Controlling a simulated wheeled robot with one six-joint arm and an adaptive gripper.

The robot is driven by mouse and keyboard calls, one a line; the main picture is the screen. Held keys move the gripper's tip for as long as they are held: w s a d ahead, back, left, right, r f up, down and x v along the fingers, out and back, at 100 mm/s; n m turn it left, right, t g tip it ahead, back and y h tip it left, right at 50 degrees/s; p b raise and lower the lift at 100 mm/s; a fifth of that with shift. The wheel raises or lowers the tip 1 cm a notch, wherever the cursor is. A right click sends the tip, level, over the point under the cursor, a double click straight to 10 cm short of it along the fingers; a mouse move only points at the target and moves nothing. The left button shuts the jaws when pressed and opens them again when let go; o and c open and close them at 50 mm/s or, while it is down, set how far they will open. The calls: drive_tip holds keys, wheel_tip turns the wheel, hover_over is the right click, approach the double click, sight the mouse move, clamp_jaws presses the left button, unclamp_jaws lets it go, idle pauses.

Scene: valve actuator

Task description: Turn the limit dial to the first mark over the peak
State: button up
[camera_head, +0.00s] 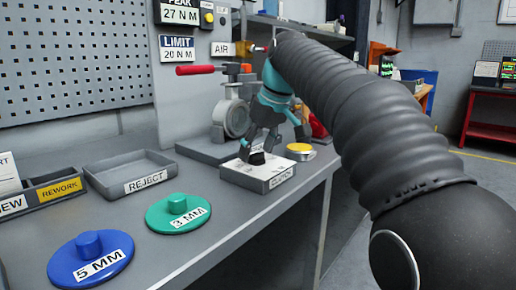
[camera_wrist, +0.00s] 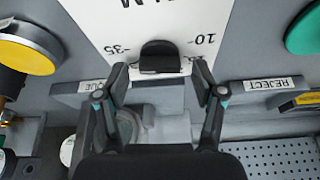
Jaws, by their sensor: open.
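The limit dial is a black knob (camera_wrist: 160,52) on a white scale plate (camera_wrist: 105,22), seen upside down in the wrist view. The numbers 35 and 10 are readable on either side of it; another number is partly hidden by a finger, and I cannot tell where the knob points. In the head view the knob (camera_head: 257,158) sits on a low white-topped box (camera_head: 240,175). My gripper (camera_wrist: 160,78) is open, with one finger on each side of the knob and gaps showing. It also shows in the head view, pointing down just above the box (camera_head: 262,147).
Signs read PEAK 27 NM (camera_head: 181,12) and LIMIT 20 NM (camera_head: 178,48). A red-handled valve assembly (camera_head: 232,115) stands behind the box and a yellow-topped button (camera_head: 300,149) to its right. A REJECT tray (camera_head: 115,172), green disc (camera_head: 178,215) and blue disc (camera_head: 90,262) are to the left.

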drive_tip(key=c, duration=1.1)
drive_tip(key=shift+c, duration=0.2)
drive_tip(key=shift+n, duration=0.3)
drive_tip(key=n+g, duration=0.1)
drive_tip(key=n, duration=0.2)
drive_tip(key=shift+y, duration=0.4)
drive_tip(key=shift+n+g, duration=0.7)
drive_tip(key=shift+n, duration=1)
drive_tip(key=shift+f, duration=0.1)
